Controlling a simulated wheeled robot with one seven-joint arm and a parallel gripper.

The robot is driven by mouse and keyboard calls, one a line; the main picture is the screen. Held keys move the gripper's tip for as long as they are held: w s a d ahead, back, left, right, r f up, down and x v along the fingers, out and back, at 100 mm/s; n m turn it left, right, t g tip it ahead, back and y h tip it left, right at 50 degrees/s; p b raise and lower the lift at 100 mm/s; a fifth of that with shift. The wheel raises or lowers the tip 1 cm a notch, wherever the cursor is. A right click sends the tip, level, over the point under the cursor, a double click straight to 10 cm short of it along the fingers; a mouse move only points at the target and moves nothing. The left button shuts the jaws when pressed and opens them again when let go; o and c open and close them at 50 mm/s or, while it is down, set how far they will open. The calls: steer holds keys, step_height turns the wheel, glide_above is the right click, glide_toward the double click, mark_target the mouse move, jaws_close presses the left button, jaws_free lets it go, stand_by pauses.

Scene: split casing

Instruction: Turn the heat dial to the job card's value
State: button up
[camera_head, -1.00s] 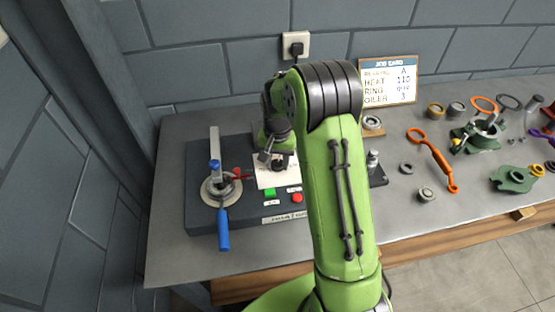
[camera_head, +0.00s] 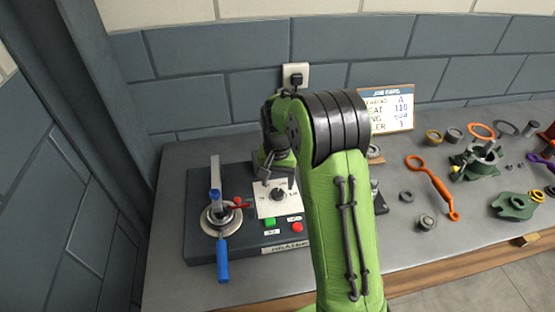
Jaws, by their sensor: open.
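The heat dial (camera_head: 278,194) is a small black knob on a white scale plate on the heater box (camera_head: 206,248). Its pointer and scale numbers are too small to read. The job card (camera_head: 400,107) stands at the back against the wall, partly behind my arm; its heat line reads 110. My gripper (camera_head: 277,181) is open, its fingers pointing down just above and behind the dial in the picture. I cannot tell whether they touch the knob. A green button (camera_head: 270,223) and a red button (camera_head: 296,227) sit in front of the plate.
A blue-handled lever clamp (camera_head: 222,255) with a red-handled part stands left of the dial. My green arm hides the bench's middle. An orange link (camera_head: 437,186), rings and green casing parts (camera_head: 515,205) lie to the right. A wall socket (camera_head: 295,76) is behind.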

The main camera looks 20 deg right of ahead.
mark_target(277, 192)
step_height(277, 192, up, 11)
steer(key=p, duration=0.1)
steer(key=shift+r+p, duration=0.2)
steer(key=shift+p, duration=0.1)
steer(key=s+a+r+n+t, duration=0.35)
steer(key=s+r, duration=0.55)
steer(key=s, duration=0.4)
steer(key=s+a+f+n+t, duration=0.2)
steer(key=s+n, duration=0.1)
steer(key=s, duration=1)
steer(key=shift+f, duration=0.15)
steer(key=shift+w+a, duration=0.1)
steer(key=shift+w, duration=0.05)
